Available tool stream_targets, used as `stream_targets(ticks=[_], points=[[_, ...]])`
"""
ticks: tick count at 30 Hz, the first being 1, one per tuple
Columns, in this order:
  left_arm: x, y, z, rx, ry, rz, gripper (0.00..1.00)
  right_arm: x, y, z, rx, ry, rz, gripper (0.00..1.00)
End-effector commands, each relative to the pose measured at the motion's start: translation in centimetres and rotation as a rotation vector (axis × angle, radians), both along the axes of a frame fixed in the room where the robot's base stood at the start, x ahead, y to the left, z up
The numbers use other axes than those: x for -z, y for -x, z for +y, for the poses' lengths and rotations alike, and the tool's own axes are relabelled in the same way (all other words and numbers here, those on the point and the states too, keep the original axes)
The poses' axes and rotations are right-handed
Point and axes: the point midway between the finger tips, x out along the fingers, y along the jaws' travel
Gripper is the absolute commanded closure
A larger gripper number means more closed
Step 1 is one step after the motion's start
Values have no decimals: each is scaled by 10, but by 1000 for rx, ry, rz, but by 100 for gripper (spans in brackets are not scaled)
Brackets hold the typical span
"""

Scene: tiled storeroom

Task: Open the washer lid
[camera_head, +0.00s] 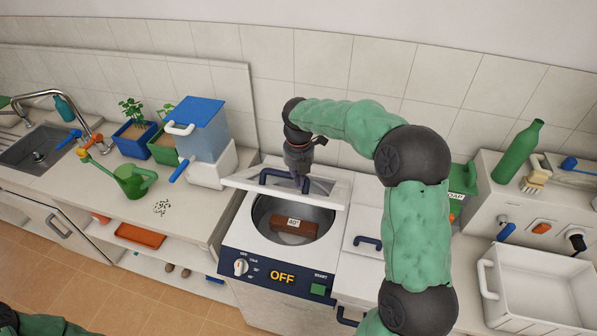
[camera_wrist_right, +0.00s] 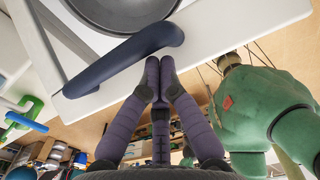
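The washer (camera_head: 240,240) stands in the middle of the head view, with a dark front panel reading OFF. Its white lid (camera_head: 243,181) is raised and tilted at the back of the opening, with a dark blue handle (camera_head: 268,175). The lid and handle (camera_wrist_right: 110,65) also show in the right wrist view. My right gripper (camera_head: 304,184) is at the lid beside the handle. In the wrist view its fingertips (camera_wrist_right: 160,67) are close together near the handle, with nothing clearly between them. Contact with the lid cannot be told. My left gripper is out of view.
A brown block (camera_head: 291,229) marked 40° lies in the drum. A blue-lidded container (camera_head: 203,125) and a green watering can (camera_head: 132,183) stand on the left counter. A white basin (camera_head: 535,295) and a green bottle (camera_head: 517,152) are at the right.

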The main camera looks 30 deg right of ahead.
Motion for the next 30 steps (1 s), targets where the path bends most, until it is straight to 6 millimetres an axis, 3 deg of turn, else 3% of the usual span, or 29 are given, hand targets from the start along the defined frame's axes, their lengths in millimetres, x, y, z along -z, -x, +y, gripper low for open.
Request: stream_targets(ticks=[13,30], points=[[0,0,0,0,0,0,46,4,0,0,0,-1,-1,100],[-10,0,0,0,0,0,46,-8,-4,-5,2,2,-4,100]])
